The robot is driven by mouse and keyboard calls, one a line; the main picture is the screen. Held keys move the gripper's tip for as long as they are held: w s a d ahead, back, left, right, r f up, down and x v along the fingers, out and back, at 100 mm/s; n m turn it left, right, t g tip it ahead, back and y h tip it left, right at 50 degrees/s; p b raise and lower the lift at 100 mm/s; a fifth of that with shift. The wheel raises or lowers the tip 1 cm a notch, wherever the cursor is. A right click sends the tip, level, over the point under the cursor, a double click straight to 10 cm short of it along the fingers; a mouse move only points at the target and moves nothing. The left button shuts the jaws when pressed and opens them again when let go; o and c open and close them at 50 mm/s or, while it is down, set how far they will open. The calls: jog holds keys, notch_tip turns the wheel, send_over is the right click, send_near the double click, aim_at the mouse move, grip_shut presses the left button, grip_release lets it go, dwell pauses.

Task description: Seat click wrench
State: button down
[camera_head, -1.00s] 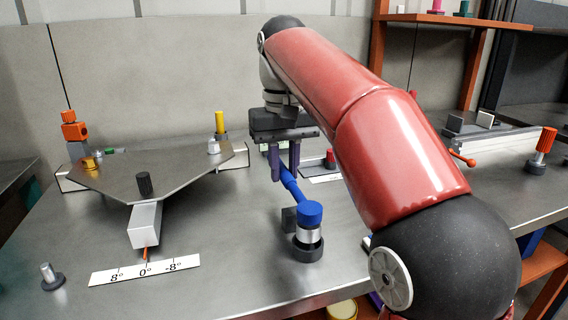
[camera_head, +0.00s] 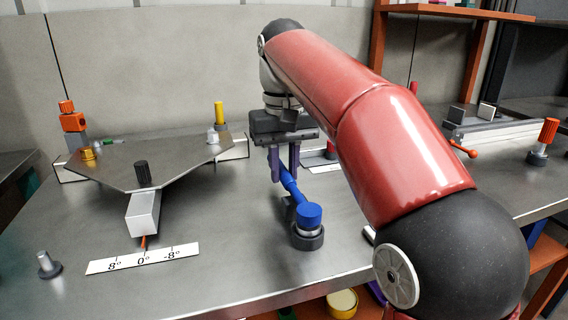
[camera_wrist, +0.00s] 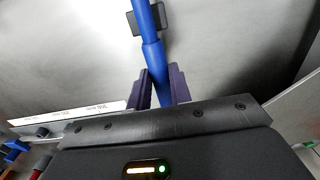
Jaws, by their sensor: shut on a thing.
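The click wrench has a blue handle (camera_head: 288,182) and a blue round head (camera_head: 309,214) above a short silver socket. The head points towards the camera and stands over a dark ring-shaped seat (camera_head: 308,241). Only a narrow band of silver shows between head and ring. I cannot tell how deep the socket sits in it. My gripper (camera_head: 284,174), with purple fingers, is shut on the far part of the handle. In the wrist view the blue handle (camera_wrist: 151,50) runs up between the two fingers; the wrench head is out of view.
A dark block (camera_head: 291,211) stands beside the wrench. At left, a grey plate (camera_head: 185,165) carries a black knob (camera_head: 142,173), above a white angle scale (camera_head: 143,260). A small peg (camera_head: 48,265) stands front left. Bare tabletop lies between scale and wrench.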

jog(key=shift+f, duration=0.25)
jog(key=c, duration=1.2)
grip_release()
notch_tip(320, 180, up, 8)
jog(key=p, duration=0.3)
